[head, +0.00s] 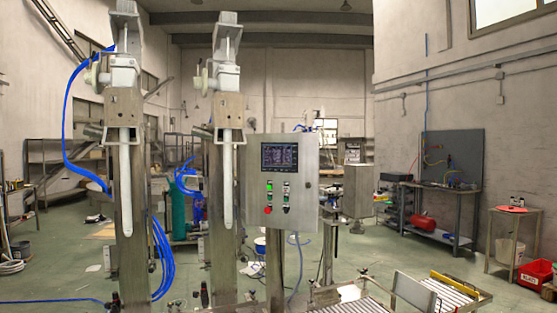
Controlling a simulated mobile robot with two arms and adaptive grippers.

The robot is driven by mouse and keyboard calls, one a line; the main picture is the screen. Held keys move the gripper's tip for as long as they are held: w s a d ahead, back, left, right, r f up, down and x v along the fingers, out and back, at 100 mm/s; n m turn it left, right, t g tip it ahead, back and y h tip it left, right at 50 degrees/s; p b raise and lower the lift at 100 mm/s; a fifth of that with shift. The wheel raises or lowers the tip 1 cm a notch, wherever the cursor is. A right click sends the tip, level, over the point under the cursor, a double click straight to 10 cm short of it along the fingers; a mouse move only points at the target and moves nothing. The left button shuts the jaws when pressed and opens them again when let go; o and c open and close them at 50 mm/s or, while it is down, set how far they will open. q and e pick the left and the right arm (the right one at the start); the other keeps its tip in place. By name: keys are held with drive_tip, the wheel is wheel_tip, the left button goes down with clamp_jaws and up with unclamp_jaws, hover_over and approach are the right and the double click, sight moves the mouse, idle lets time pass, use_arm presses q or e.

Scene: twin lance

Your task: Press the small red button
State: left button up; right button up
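A grey metal control box (307,178) stands on a post a little right of the middle in the head view. Its front faces me and carries a dark screen (279,156) at the top. Below the screen are two columns of small controls. The small red button (268,210) is at the bottom of the left column, under green controls (270,187). A column with dark switches (286,198) is to its right. Nothing covers the red button. Neither of my grippers is in view.
Two tall steel columns with white lances (126,185) (228,175) stand left of the box, with blue hoses (68,120). A roller conveyor (455,297) lies at the front right. A workbench (437,188) and a small table with a red crate (536,273) are farther right. Open floor lies between.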

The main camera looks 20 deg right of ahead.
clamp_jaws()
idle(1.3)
